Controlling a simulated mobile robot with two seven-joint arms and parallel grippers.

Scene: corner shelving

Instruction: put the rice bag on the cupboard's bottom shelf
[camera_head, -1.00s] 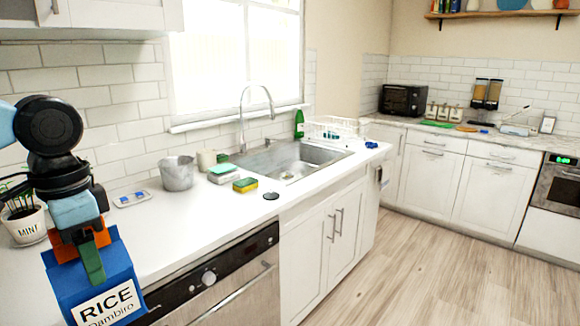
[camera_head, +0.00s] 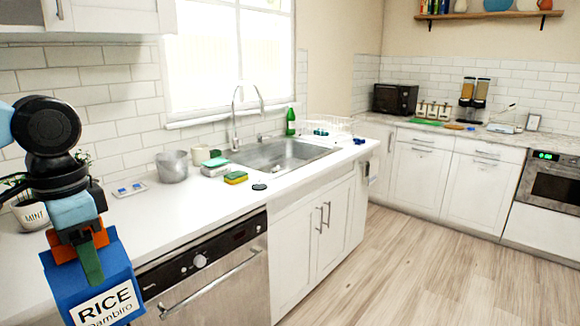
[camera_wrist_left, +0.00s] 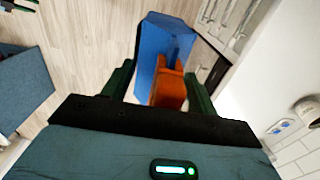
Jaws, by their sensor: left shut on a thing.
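The rice bag (camera_head: 100,287) is a blue package with a white label reading RICE, at the lower left of the head view. My left gripper (camera_head: 86,258) is shut on its top and holds it upright in front of the counter. In the left wrist view the blue rice bag (camera_wrist_left: 163,50) sits between the green fingers of my left gripper (camera_wrist_left: 160,82), with an orange part beside it. My right gripper is not in view. White base cupboards (camera_head: 312,224) stand under the sink with doors closed; which cupboard the task names, I cannot tell.
The white counter (camera_head: 185,214) holds a metal bucket (camera_head: 172,166), sponges (camera_head: 235,177) and a MINT pot (camera_head: 31,214). A dishwasher (camera_head: 209,275) is beneath it. An oven (camera_head: 549,182) stands far right. The wooden floor (camera_head: 400,270) at centre right is clear.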

